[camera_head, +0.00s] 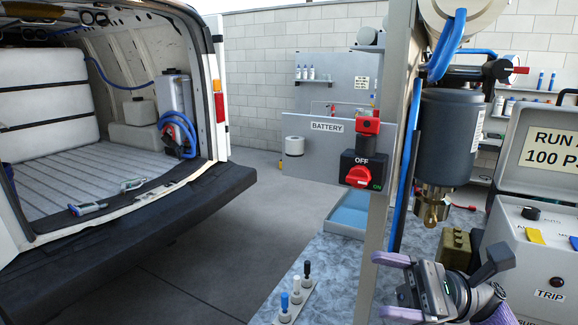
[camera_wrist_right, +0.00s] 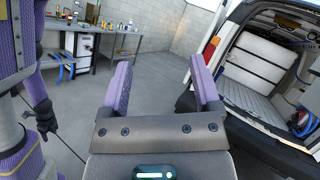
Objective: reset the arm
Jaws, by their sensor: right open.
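My right gripper (camera_head: 384,287) is at the lower right of the head view, above the grey speckled bench top, with its two purple fingers spread and pointing left. In the right wrist view my right gripper (camera_wrist_right: 162,80) has its fingers apart, with only floor and wall seen between them. It holds nothing and touches nothing that I can see. No left gripper can be made out in the head view.
A post with a red switch (camera_head: 358,176) and a dark cylinder (camera_head: 445,135) stand behind my right gripper. A control box (camera_head: 535,245) is at right. An open van (camera_head: 120,215) is at left; the floor between is clear.

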